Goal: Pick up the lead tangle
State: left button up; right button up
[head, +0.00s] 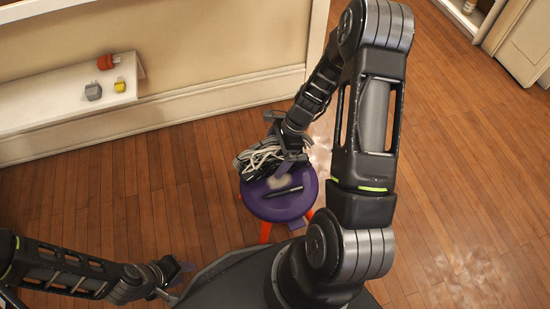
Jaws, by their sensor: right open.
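The lead tangle (256,161) is a bundle of pale grey and dark cables. It lies on the far left part of a round purple stool (264,208). My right gripper (279,143) is open at the tangle, with its fingers spread over the bundle's right side. I cannot tell whether the fingers touch the cables, and the gripper hides part of the bundle. My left gripper (176,282) is low at the left, away from the stool, with its fingers apart and nothing seen between them.
A dark pen-like object (283,191) lies on the stool seat. The stool has orange legs (266,231). A white shelf (50,112) on the left holds an orange-red item (106,62), a grey item (93,91) and a yellow item (120,85). The wooden floor (120,190) is clear.

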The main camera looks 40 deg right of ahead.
aim_at(269, 146)
jog(key=shift+c, duration=0.4)
jog(key=shift+r, duration=0.1)
jog(key=c, duration=1.9)
jog(key=shift+r, duration=0.1)
notch_tip(269, 146, up, 10)
jog(key=p, duration=0.4)
